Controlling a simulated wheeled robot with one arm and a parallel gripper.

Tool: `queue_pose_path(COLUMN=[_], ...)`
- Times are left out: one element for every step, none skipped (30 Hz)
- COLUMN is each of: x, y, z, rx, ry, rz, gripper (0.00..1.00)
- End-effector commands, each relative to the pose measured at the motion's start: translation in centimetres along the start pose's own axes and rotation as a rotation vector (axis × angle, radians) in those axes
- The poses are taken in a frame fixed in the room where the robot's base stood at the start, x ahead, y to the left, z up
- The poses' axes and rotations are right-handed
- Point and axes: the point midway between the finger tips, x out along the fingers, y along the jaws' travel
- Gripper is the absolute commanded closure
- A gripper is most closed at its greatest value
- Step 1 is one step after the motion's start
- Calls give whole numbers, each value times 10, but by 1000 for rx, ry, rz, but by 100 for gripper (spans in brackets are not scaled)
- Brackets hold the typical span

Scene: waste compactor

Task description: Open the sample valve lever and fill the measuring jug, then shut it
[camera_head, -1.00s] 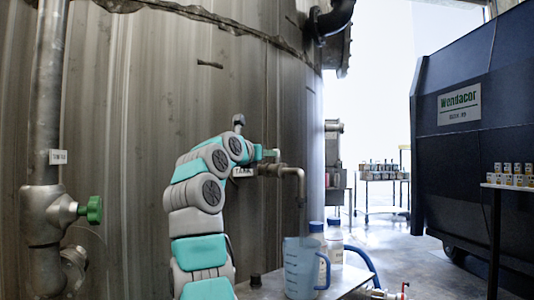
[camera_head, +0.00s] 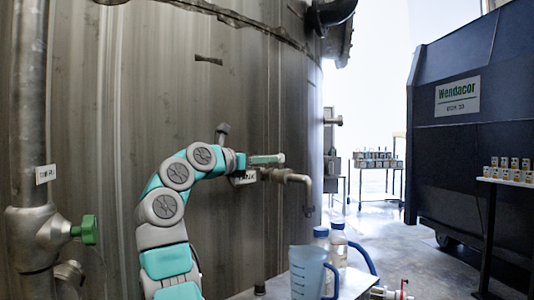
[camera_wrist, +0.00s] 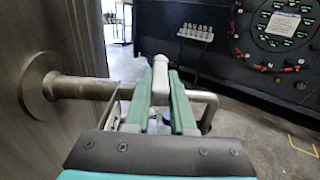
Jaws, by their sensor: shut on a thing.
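The sample valve sits on a brass-coloured pipe (camera_wrist: 85,88) that comes out of the tank wall. Its bent spout (camera_head: 307,186) points down and also shows in the wrist view (camera_wrist: 210,108). My gripper (camera_head: 272,159) is at the valve, left of the spout. In the wrist view its green fingers (camera_wrist: 160,88) are closed around the pale lever (camera_wrist: 161,72), whose lower part they hide. The translucent blue measuring jug (camera_head: 308,274) stands upright below the spout. I cannot make out a stream or a liquid level.
Two bottles with blue caps (camera_head: 338,246) stand behind the jug on a small bench. A blue hose and a red-handled valve (camera_head: 403,291) are at its right. A green-knobbed valve (camera_head: 87,230) is at far left.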

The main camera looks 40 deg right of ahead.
Motion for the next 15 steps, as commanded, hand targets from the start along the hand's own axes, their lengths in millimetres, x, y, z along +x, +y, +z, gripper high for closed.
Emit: queue_pose_path(x=[0,0,0,0,0,0,0,0,0,0,0,0,0,0,0], y=[0,0,0,0,0,0,0,0,0,0,0,0,0,0,0], z=[1,1,0,0,0,0,0,0,0,0,0,0,0,0,0], rx=[-1,-1,-1,-1,-1,-1,-1,-1,-1,-1,-1,-1,-1,-1,-1], ry=[-2,-2,-3,-3,-3,-3,-3,-3,-3,-3,-3,-3,-3,-3,-3], rz=[-4,-5,-6,-6,-6,-6,-6,-6,-6,-6,-6,-6,-5,-5,-5], gripper=[100,100,100,100,100,100,100,100,100,76,73,69,65,62,57])
